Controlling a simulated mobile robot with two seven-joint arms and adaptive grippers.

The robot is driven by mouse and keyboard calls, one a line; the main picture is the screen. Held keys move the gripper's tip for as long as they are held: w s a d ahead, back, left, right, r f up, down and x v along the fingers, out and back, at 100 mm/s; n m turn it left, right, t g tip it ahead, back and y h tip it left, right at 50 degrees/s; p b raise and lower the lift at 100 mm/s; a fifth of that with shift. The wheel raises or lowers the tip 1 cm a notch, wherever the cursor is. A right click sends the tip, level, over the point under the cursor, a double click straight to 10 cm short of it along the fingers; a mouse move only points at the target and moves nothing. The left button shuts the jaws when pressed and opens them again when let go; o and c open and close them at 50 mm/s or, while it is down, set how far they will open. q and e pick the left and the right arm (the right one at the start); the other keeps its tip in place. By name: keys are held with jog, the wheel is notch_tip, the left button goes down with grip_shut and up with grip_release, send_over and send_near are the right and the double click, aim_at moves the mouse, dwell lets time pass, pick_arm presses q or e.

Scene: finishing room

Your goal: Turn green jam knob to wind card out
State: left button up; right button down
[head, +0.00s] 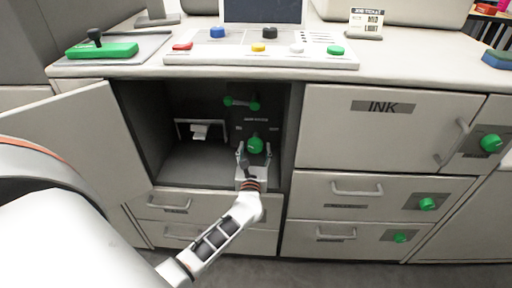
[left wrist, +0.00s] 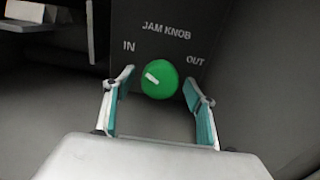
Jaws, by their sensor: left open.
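The green jam knob (head: 255,145) sits on a dark panel inside the open compartment. In the left wrist view the knob (left wrist: 159,81) is round with a white pointer line aimed to the upper left, toward the side marked IN. The panel (left wrist: 165,20) reads JAM KNOB, with OUT at right. My left gripper (head: 254,154) is open, its fingers just in front of the knob and to either side of it. In the left wrist view the gripper (left wrist: 158,88) frames the knob; I cannot tell whether it touches. A white card (head: 199,131) shows at a slot left of the panel. My right gripper is not in view.
An open door (head: 75,140) stands left of the compartment. The INK door (head: 385,125) and drawers (head: 345,191) with green knobs are at right. The counter (head: 420,67) holds a button console (head: 255,60).

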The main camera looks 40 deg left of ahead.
pick_arm(q)
jog(key=shift+x, duration=0.9)
jog(key=c, duration=1.1)
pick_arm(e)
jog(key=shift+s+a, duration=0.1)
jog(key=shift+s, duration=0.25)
